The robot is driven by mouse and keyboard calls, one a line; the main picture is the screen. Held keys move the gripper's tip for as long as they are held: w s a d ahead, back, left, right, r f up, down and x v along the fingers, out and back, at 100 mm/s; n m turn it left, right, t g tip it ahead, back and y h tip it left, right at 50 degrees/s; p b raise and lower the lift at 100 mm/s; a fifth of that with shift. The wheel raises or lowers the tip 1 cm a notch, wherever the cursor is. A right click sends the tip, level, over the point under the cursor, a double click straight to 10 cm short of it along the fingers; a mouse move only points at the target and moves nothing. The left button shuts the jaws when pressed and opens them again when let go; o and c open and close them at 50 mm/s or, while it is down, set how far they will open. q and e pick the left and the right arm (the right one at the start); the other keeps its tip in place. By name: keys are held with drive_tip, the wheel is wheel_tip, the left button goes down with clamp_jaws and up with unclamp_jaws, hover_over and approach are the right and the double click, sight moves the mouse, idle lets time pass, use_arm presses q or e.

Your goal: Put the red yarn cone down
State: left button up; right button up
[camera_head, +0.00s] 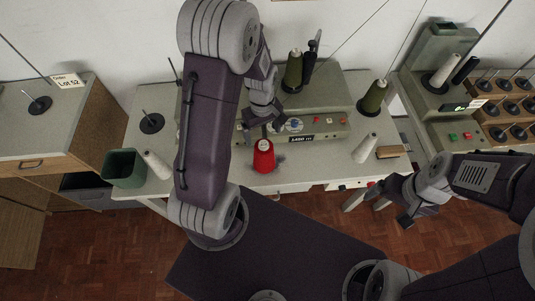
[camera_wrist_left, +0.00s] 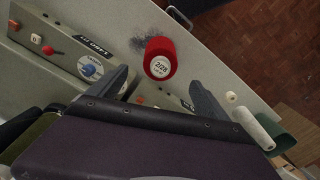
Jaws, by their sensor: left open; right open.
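The red yarn cone (camera_head: 263,157) stands upright on the light table top in front of the machine panel. Its white label and red yarn also show in the left wrist view (camera_wrist_left: 160,58), where it sits just beyond the open fingertips, apart from them. My left gripper (camera_head: 262,118) is open and empty, above and behind the cone in the head view. It also shows in the left wrist view (camera_wrist_left: 160,90) with its two dark fingers spread. My right gripper (camera_head: 388,207) is open and empty, off the front edge of the table at the right.
White cones stand left (camera_head: 157,165) and right (camera_head: 365,148). A green bin (camera_head: 123,168) is at the left edge. The table between the red and right white cones is clear.

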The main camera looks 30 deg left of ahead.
sight(264, 144)
use_arm(q)
wheel_tip(264, 144, down, 8)
drive_tip(key=shift+s+d+f+p, duration=0.1)
drive_tip(key=shift+d+f+p, duration=0.05)
drive_tip(key=shift+p, duration=0.55)
drive_tip(key=shift+f, duration=0.2)
clamp_jaws()
